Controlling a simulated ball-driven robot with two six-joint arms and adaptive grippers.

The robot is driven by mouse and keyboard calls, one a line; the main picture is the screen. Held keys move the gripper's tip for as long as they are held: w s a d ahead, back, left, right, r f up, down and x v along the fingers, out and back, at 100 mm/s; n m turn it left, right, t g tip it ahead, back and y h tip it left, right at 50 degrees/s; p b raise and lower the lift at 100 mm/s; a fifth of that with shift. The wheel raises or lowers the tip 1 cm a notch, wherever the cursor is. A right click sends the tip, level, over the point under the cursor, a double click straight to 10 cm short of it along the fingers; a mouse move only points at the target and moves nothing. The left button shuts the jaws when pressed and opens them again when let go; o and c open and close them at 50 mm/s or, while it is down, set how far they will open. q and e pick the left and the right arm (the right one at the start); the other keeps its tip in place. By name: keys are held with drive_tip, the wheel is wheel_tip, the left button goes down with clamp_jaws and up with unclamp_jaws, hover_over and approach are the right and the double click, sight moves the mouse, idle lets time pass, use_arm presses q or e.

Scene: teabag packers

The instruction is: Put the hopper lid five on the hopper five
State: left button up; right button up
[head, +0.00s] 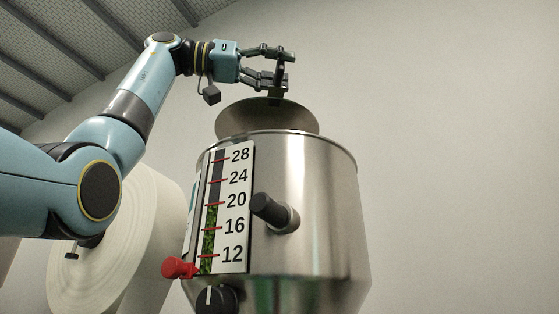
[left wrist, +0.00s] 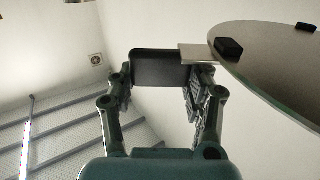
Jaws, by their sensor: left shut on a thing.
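The hopper (head: 325,200) is a large shiny steel drum with a level gauge on its front. The hopper lid (head: 262,116) is a steel disc at the hopper's top, seen from below, its lower part hidden behind the hopper rim. I cannot tell whether lid and hopper touch. My left gripper (head: 283,70) is above the lid, shut on its dark handle. In the left wrist view the left gripper (left wrist: 158,80) holds the black handle block (left wrist: 160,66), and the lid (left wrist: 275,65) extends to the right. My right gripper is not in view.
The gauge (head: 232,215) is marked 12 to 28, with green leaves showing in it. A dark knob (head: 270,209) and a red handle (head: 180,268) stick out of the hopper. A large white roll (head: 120,250) stands behind at the left. The space right of the hopper is clear.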

sight(279, 91)
use_arm(q)
wheel_tip(279, 91, down, 6)
drive_tip(key=b, duration=0.5)
drive_tip(key=shift+f+b, duration=0.55)
drive_tip(key=shift+f, duration=0.05)
drive_tip(key=shift+f+b, duration=0.35)
drive_tip(key=shift+f, duration=0.05)
drive_tip(key=o, duration=1.5)
drive_tip(key=v, duration=1.2)
drive_tip(key=shift+w, duration=0.1)
